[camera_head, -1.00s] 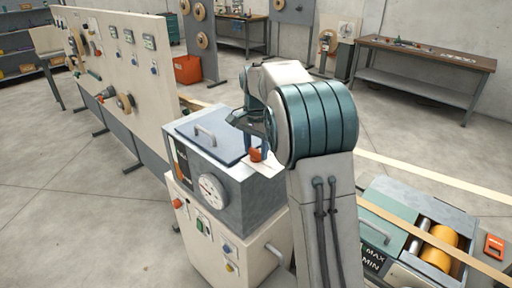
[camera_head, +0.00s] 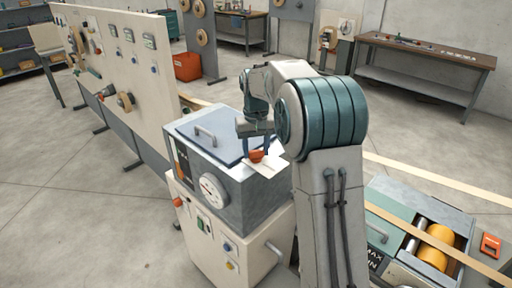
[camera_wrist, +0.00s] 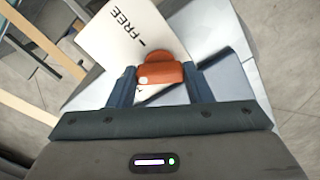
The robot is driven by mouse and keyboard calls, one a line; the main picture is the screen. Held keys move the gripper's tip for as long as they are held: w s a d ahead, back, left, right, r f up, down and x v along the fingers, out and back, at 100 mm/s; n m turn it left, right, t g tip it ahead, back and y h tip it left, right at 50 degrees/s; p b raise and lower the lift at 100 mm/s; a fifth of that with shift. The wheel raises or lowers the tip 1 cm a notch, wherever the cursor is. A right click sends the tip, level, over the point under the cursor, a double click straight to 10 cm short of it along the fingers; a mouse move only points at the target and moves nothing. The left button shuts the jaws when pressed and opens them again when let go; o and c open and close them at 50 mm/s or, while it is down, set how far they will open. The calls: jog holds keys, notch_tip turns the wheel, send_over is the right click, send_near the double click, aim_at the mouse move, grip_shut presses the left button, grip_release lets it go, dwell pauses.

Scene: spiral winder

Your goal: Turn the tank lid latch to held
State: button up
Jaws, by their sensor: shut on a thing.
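The tank (camera_head: 245,203) is a grey box on a cream cabinet, with a blue-grey lid (camera_head: 195,138) that lies closed and has a bar handle. The orange latch (camera_head: 256,156) sits at the tank's top right, beside the lid. In the wrist view the latch (camera_wrist: 160,73) is between my blue fingers, and my gripper (camera_wrist: 158,80) is shut on it. A white label plate (camera_wrist: 122,35) beside it reads "FREE"; the rest of the label is hidden. In the head view my gripper (camera_head: 255,145) comes down on the latch from above.
A round gauge (camera_head: 213,189) and buttons are on the front of the tank and cabinet. A cream panel (camera_head: 115,75) with spools stands at the left. Open floor lies at the left.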

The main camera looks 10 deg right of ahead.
aim_at(255, 151)
jog(key=n, duration=0.6)
jog(key=shift+w+r+p, duration=0.1)
jog(key=shift+r+p, duration=0.05)
jog(key=shift+p, duration=0.2)
jog(key=shift+n, duration=0.4)
jog(key=o, duration=1)
notch_tip(255, 151, up, 14)
jog(key=shift+a+f+b, duration=0.1)
jog(key=shift+f+b, duration=0.05)
jog(key=shift+b, duration=0.15)
jog(key=s+f+m+t, duration=0.2)
jog(key=s+m, duration=0.2)
jog(key=s, duration=1.2)
jog(key=s+f+m, duration=0.1)
jog(key=s+f, duration=0.2)
jog(key=s, duration=0.2)
jog(key=s+f+m+t, duration=0.1)
jog(key=s+f, duration=0.2)
jog(key=s, duration=0.2)
jog(key=s+f+m, duration=0.1)
jog(key=s+f, duration=0.2)
jog(key=s, duration=0.2)
jog(key=shift+s+f+t, duration=0.1)
jog(key=shift+f+t, duration=0.2)
